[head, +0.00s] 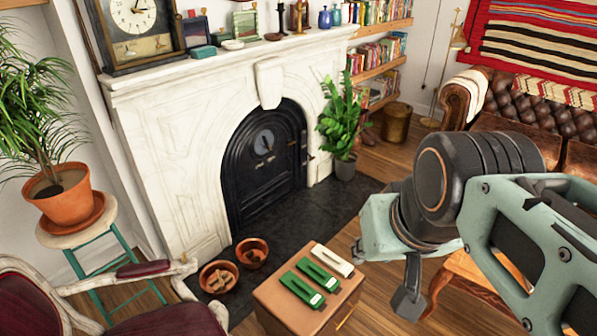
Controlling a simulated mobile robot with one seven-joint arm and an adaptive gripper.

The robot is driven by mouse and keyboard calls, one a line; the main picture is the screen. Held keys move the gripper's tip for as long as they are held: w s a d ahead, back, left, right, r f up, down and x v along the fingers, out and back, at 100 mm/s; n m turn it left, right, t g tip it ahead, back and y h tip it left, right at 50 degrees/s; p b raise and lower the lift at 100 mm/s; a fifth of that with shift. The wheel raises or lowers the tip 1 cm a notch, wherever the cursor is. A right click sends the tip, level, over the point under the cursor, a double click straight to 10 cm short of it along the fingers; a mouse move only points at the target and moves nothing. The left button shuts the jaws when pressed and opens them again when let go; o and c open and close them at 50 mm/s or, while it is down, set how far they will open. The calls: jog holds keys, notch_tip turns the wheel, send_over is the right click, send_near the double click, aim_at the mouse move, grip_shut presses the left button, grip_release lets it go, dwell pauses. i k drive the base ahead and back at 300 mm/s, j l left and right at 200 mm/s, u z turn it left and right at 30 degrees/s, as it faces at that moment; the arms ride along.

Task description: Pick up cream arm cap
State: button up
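A slim cream piece (332,258) lies on top of a small brown cabinet (285,308), at its back right corner. Two green pieces of similar long shape (302,282) lie beside it. A cream cloth (470,90) is draped over the near arm of the leather sofa. I cannot tell from looks alone which of the two is the cream arm cap. My gripper (409,300) hangs right of the cabinet, apart from the cream piece and the cloth. One dark fingertip shows clearly; the spread of the fingers is hidden. I see nothing held.
The marble fireplace (165,130) stands behind the cabinet. Two terracotta bowls (217,276) sit on the dark hearth to its left. A red-seated chair (170,320) is at lower left. A wooden table (470,275) is partly behind my arm. A potted plant (343,125) stands right of the fireplace.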

aim_at(341, 266)
jog(key=u, duration=2.1)
jog(key=l+z, duration=0.5)
jog(key=l, duration=1.8)
jog(key=k+l, duration=0.1)
jog(key=l, duration=0.35)
jog(key=k+u, duration=0.05)
